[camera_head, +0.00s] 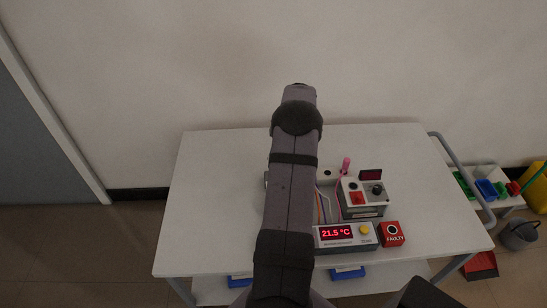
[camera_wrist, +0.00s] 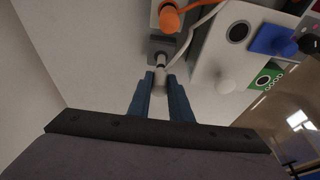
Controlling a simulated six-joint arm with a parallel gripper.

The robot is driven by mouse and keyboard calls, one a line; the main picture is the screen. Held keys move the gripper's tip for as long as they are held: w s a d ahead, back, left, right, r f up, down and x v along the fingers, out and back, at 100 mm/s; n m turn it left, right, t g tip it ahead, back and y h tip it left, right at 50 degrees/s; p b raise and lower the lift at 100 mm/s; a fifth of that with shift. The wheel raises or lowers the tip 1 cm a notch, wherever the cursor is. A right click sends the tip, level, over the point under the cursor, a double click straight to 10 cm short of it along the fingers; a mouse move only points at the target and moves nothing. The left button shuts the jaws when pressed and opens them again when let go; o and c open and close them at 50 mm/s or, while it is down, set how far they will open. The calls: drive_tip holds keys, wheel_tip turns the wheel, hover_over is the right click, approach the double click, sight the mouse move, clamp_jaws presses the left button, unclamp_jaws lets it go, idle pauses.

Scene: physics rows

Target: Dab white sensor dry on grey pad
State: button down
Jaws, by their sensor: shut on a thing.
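In the wrist view, my gripper (camera_wrist: 161,82) has its two blue fingers closed around a small white cylindrical piece, which I take to be the white sensor (camera_wrist: 160,76). A thin stem at its far end points to a dark grey block (camera_wrist: 160,46); I cannot tell whether they touch. A white cable (camera_wrist: 196,27) runs close by. I cannot pick out the grey pad with certainty. In the head view, my arm covers the gripper, the sensor and the table part around them.
On the white table (camera_head: 220,190) stand a 21.5 °C display unit (camera_head: 345,237), a red FAULTY box (camera_head: 391,234) and a box with a red switch (camera_head: 362,199). Coloured wires (camera_head: 321,207) run beside my arm. The table's left side is clear. An orange part (camera_wrist: 172,16) shows in the wrist view.

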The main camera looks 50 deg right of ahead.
drive_tip(key=shift+r+p, duration=1.8)
drive_tip(key=shift+r, duration=1.1)
